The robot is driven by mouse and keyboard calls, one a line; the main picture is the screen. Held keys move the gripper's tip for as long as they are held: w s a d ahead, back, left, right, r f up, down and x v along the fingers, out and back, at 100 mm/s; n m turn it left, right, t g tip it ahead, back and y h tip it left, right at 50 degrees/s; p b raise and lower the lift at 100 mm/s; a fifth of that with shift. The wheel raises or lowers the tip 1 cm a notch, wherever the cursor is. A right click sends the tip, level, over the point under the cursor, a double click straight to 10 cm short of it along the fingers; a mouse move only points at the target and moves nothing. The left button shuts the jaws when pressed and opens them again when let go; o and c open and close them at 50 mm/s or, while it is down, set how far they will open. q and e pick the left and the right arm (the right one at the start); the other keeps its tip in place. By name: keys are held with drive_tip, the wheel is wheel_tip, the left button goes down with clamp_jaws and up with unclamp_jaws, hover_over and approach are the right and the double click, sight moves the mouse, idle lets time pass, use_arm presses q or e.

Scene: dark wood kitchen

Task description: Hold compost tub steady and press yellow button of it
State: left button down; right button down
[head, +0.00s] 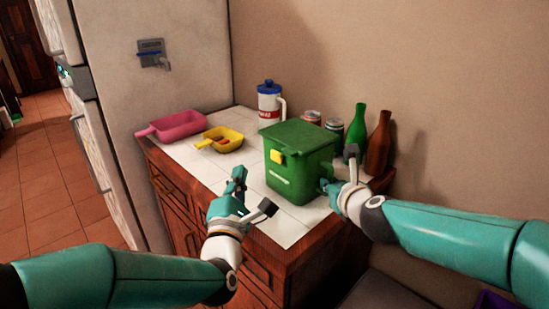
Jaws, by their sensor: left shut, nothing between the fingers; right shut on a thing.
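The green compost tub (297,177) stands upright near the front right of the tiled counter, its lid (299,138) down. Its yellow button (276,156) is on the front face, near the upper left. My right gripper (338,176) is shut on the tub at its right side; the exact spot held is partly hidden by the gripper. My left gripper (253,195) is shut and empty, in front of the tub and to the left, lower than the yellow button and apart from it.
A pink scoop (178,124) and a yellow scoop (222,138) lie at the left. A white jug with a blue lid (269,103), cans (311,117), a green bottle (357,130) and a brown bottle (379,145) stand behind the tub. The counter's front left tiles (205,168) are clear.

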sight(271, 154)
use_arm(q)
drive_tip(key=w+d, duration=0.4)
drive_tip(key=d, duration=0.1)
drive_tip(key=shift+w+d, duration=0.2)
idle(1.5)
drive_tip(key=shift+w+d+r, duration=0.1)
drive_tip(key=shift+w+d, duration=0.05)
drive_tip(key=shift+w+d, duration=0.25)
drive_tip(key=shift+d, duration=0.05)
idle(0.7)
drive_tip(key=shift+w+d, duration=0.2)
drive_tip(key=shift+d, duration=0.15)
idle(0.6)
drive_tip(key=shift+s+a, duration=0.1)
drive_tip(key=shift+a, duration=0.1)
idle(2.2)
drive_tip(key=shift+s+a, duration=0.65)
drive_tip(key=shift+a, duration=0.1)
drive_tip(key=shift+s+a, duration=0.8)
drive_tip(key=shift+a, duration=0.2)
drive_tip(key=shift+s+a, duration=0.8)
drive_tip(key=shift+a, duration=0.15)
